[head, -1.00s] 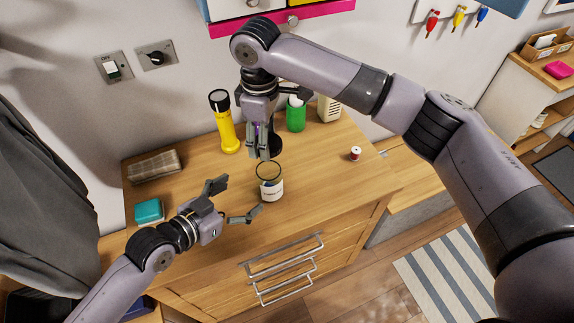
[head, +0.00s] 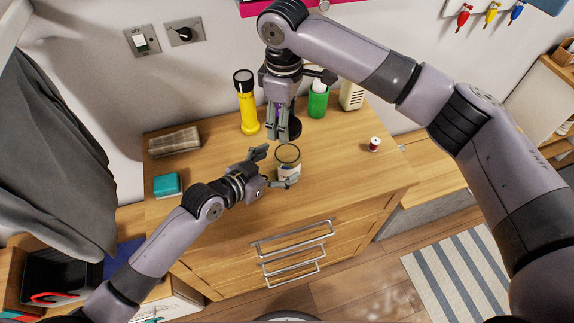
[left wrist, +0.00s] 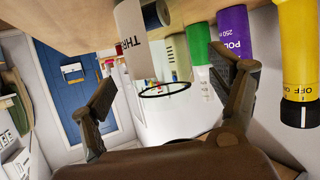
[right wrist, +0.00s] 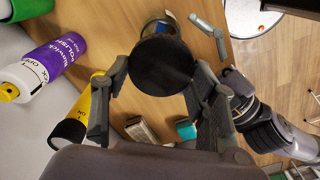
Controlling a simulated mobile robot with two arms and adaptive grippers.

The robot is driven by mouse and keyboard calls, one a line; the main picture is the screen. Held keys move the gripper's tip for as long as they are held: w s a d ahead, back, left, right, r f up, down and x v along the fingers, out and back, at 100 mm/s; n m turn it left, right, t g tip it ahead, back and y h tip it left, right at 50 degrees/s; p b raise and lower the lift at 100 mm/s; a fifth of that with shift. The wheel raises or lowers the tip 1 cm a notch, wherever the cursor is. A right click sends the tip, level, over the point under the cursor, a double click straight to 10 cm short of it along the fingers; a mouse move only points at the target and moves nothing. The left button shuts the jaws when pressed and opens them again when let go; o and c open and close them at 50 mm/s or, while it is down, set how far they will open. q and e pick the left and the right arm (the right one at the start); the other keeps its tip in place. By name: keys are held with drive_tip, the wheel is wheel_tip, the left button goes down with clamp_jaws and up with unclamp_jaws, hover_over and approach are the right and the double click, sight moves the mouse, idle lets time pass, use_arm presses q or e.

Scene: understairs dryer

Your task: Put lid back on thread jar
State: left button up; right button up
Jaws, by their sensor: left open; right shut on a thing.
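The thread jar (head: 288,171), clear with a white label, stands open on the wooden dresser top. It also shows in the left wrist view (left wrist: 132,38), its rim seen as a dark ring. My left gripper (head: 273,167) is open, its fingers reaching toward the jar from the left, one on either side of it. My right gripper (head: 283,137) points down behind the jar. In the right wrist view it is shut on the round black lid (right wrist: 161,65), held above the dresser; part of the jar (right wrist: 160,24) shows beyond the lid.
A yellow torch (head: 247,103), a green container (head: 317,103) and a cream box (head: 352,94) stand along the back. A purple polish can (right wrist: 57,52) is close to my right gripper. A thread spool (head: 374,144), teal box (head: 168,185) and brown case (head: 175,142) lie apart.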

use_arm(q)
drive_tip(key=x, duration=0.4)
drive_tip(key=c, duration=1.8)
use_arm(e)
drive_tip(key=shift+f, duration=2.5)
